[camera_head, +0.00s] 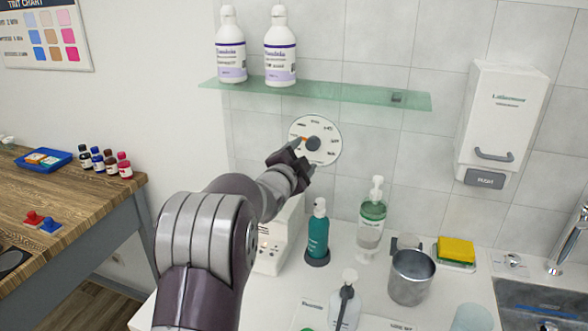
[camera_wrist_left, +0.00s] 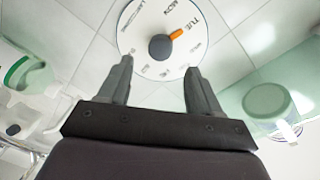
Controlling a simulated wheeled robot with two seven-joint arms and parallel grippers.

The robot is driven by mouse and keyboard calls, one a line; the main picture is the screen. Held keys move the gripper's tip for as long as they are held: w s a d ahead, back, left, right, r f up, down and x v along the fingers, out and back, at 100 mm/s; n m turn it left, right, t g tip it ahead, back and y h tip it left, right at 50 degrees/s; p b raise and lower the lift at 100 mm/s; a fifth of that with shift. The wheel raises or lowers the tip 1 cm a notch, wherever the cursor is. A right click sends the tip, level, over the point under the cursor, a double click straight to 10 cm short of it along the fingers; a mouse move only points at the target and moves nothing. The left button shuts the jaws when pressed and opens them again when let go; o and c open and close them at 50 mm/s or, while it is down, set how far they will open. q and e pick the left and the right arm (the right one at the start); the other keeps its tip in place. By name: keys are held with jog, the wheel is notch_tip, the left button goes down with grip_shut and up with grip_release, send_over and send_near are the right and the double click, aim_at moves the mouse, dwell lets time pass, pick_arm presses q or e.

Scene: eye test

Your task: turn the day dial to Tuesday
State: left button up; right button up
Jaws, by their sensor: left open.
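The day dial (camera_head: 325,150) is a round white disc on the tiled wall, with day labels around its rim and a dark round knob (camera_head: 312,144) at its centre. It also shows at the top of the left wrist view (camera_wrist_left: 150,68). An orange pointer (camera_wrist_left: 176,34) on the knob points toward a label that looks like TUE. My left gripper (camera_wrist_left: 160,68) is open and empty. Its fingers are apart, one toward each side below the knob in the wrist view; I see no clear contact. Part of the dial is hidden behind this gripper in the head view.
A glass shelf (camera_head: 360,96) with two white bottles is above the dial. A teal bottle (camera_head: 317,235), a pump bottle (camera_head: 372,215) and a metal cup (camera_head: 411,278) stand on the counter below. A white dispenser (camera_head: 503,115) hangs at right.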

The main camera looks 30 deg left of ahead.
pick_arm(q)
jog(key=s+d, duration=0.1)
jog(key=s, duration=0.5)
jog(key=shift+s+d+r, duration=0.15)
jog(key=shift+s, duration=0.25)
